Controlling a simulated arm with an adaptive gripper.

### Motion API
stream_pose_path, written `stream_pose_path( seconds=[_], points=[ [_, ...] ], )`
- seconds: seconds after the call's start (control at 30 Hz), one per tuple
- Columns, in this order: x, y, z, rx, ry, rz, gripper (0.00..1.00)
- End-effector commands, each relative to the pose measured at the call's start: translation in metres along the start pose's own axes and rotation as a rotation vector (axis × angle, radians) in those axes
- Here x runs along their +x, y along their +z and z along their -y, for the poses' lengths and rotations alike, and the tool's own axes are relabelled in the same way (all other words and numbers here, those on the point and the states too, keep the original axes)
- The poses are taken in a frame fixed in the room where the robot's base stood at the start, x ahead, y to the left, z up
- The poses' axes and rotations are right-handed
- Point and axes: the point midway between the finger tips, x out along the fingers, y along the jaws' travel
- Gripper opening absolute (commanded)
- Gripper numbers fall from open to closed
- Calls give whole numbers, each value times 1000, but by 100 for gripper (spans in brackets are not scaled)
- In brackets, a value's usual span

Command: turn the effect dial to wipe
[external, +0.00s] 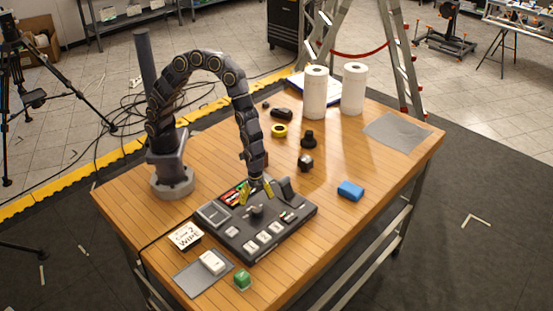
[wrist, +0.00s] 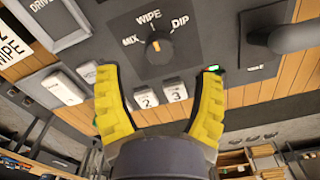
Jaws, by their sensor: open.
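The effect dial (wrist: 159,49) is a round dark knob with an orange mark on the black control panel (external: 225,240). MIX is printed at its left, WIPE above it and DIP at its upper right. The orange mark sits on the upper-left part of the knob; I cannot tell exactly which label it points at. My gripper (wrist: 157,74) has yellow fingers spread wide, empty, with the dial between and beyond their tips. In the external view my gripper (external: 256,190) hangs just above the panel. A white card (external: 186,237) reading WIPE lies left of the panel.
White numbered buttons (wrist: 160,95) lie close to the dial, between the fingers in the wrist view. A dark lever (wrist: 290,35) rises to its right.

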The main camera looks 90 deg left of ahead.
Motion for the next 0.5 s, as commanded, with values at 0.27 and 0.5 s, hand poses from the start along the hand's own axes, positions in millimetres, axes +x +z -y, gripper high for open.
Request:
stream_pose_path(
  seconds=[0.27,0.5],
  points=[
    [-52,-1,0,2,-2,-5,67],
    [-67,0,-1,1,1,-1,67]
  ],
)
